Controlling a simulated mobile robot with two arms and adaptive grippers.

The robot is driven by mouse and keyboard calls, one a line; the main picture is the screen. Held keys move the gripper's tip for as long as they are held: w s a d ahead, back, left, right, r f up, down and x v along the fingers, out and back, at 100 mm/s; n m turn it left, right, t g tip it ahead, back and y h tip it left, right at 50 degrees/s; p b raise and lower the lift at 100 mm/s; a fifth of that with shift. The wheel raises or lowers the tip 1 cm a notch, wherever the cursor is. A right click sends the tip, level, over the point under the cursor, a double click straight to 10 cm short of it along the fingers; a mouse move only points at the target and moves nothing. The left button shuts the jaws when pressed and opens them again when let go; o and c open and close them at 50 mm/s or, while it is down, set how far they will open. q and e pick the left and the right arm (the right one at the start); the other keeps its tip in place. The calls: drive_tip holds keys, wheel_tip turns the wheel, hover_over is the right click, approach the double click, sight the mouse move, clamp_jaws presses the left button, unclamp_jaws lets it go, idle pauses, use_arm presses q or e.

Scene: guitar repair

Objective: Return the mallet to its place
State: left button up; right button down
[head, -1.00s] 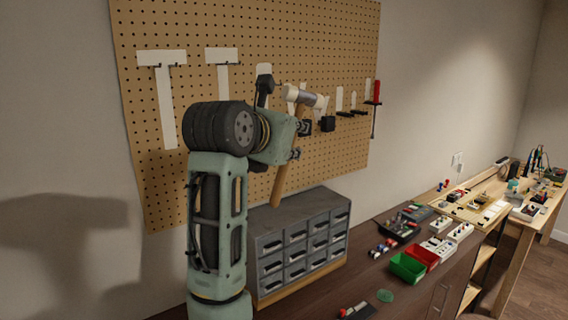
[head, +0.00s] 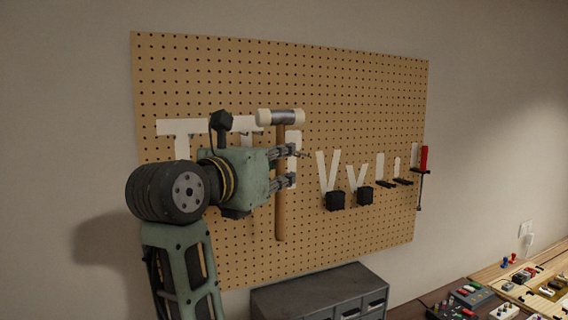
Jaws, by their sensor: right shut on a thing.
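The mallet (head: 280,214) has a pale-ended head with a metal band and a wooden handle. It hangs upright, head up, in front of the pegboard (head: 345,80). My right gripper (head: 288,166) is shut on the handle just below the head. White T-shaped tool outlines (head: 173,127) are on the board to the left. The second T outline is partly hidden behind my arm and gripper. I cannot tell how far the mallet is from the board. My left gripper is not in view.
To the right, the board has white V-shaped and narrow outlines, black holders (head: 335,200) and a red-handled clamp (head: 423,160). A grey drawer cabinet (head: 310,293) stands below. Benches with small parts are at lower right.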

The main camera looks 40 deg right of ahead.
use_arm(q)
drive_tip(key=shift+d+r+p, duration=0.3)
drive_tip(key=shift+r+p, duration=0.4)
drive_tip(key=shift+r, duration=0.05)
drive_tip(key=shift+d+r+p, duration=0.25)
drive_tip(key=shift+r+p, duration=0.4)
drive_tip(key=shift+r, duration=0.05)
use_arm(e)
drive_tip(key=w+d, duration=0.3)
drive_tip(key=w, duration=1)
drive_tip(key=shift+w+d+f, duration=0.15)
drive_tip(key=shift+d+f, duration=0.15)
drive_tip(key=shift+f, duration=0.15)
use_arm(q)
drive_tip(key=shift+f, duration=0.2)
use_arm(e)
drive_tip(key=shift+f, duration=0.1)
drive_tip(key=shift+w, duration=0.1)
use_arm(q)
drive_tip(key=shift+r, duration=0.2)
use_arm(e)
drive_tip(key=shift+w+d, duration=0.2)
drive_tip(key=shift+w, duration=0.55)
drive_tip(key=shift+w+d, duration=0.2)
drive_tip(key=shift+w, duration=0.55)
drive_tip(key=shift+w+d, duration=0.2)
drive_tip(key=shift+w, duration=0.55)
